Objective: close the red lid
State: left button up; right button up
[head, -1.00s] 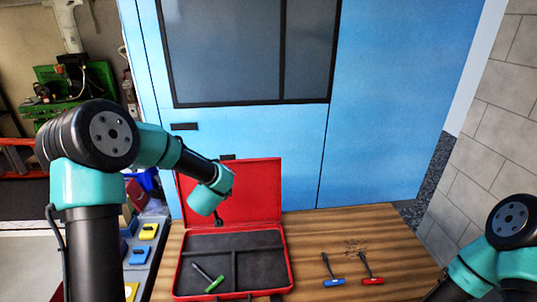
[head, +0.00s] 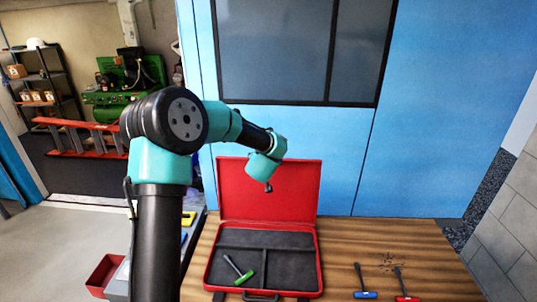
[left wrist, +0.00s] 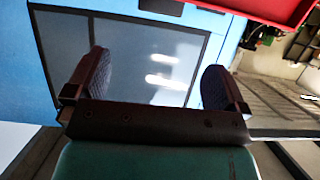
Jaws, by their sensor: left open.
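The red lid (head: 240,187) of the red case stands open, raised at the back of the case (head: 207,280) in the head view. The case holds a green-handled brush (head: 245,278) in its left front compartment. My left arm reaches over from the left, its wrist in front of the lid; its fingers are hard to make out there. In the left wrist view my left gripper (left wrist: 153,82) is open with nothing between its fingers. A red panel (left wrist: 270,8) at the upper right there is part of the case or lid; I cannot tell which. My right gripper is out of view.
A blue-handled brush (head: 365,294) and a red-handled brush (head: 402,285) lie on the wooden table (head: 350,240) right of the case. A small red bin (head: 103,275) is at the lower left. A blue cabinet (head: 430,120) stands behind. The table's back right is clear.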

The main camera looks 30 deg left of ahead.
pick_arm(q)
jog(key=x, duration=1.3)
jog(key=shift+w+a, duration=0.1)
jog(key=shift+w, duration=0.2)
jog(key=c, duration=1.3)
jog(key=shift+s, duration=0.2)
